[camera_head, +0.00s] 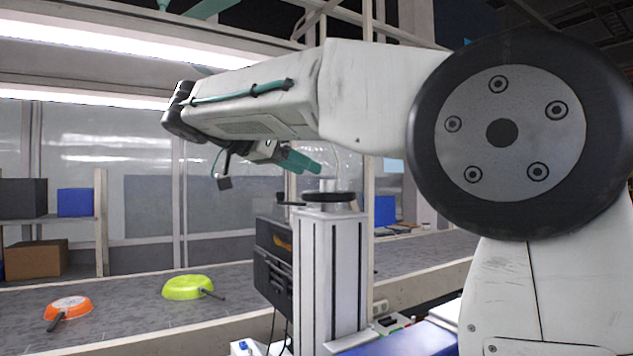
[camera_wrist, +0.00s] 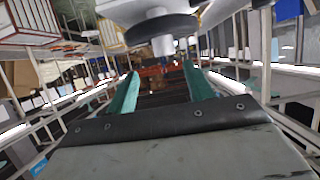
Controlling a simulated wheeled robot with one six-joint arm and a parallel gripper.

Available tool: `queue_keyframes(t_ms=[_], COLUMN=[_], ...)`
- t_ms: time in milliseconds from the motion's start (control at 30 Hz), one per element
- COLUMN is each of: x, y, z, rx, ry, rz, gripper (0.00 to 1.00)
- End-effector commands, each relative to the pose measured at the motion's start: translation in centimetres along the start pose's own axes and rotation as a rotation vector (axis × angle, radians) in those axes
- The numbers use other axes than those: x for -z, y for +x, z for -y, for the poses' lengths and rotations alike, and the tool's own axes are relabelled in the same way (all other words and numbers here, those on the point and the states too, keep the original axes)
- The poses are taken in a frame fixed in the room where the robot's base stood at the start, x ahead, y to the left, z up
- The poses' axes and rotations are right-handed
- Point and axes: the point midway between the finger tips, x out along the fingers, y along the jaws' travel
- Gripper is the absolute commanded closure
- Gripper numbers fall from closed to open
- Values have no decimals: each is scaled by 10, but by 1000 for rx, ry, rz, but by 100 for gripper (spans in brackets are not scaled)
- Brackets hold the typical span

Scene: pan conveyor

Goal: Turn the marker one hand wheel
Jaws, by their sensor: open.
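The marker's hand wheel (camera_head: 330,197) is a flat black disc with a small side handle, on a short silver shaft on top of a white upright column (camera_head: 331,270). In the wrist view a dark round wheel (camera_wrist: 160,29) with a pale hub shows at the top centre, past the fingertips. My gripper (camera_head: 300,160) has teal fingers and hangs just above and slightly left of the wheel in the head view. In the wrist view my gripper (camera_wrist: 160,80) has its two fingers apart with nothing between them. No contact with the wheel is visible.
A grey conveyor (camera_head: 130,310) runs behind the column. An orange pan (camera_head: 70,305) and a lime green pan (camera_head: 188,287) lie on it. A dark box-shaped unit (camera_head: 272,265) is fixed to the column's left side. Shelves with boxes (camera_head: 35,259) stand at the left.

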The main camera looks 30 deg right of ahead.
Motion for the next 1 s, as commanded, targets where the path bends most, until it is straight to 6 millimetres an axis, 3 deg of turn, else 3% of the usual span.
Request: queue_keyframes(t_ms=[167,600,967,1000], x=[1,2,1,1], y=[10,76,81,81], z=[-1,-2,-1,-1], rx=[-6,-10,-4,-4], ry=[3,3,1,1], rz=[0,0,1,1], gripper=[48,48,48,54])
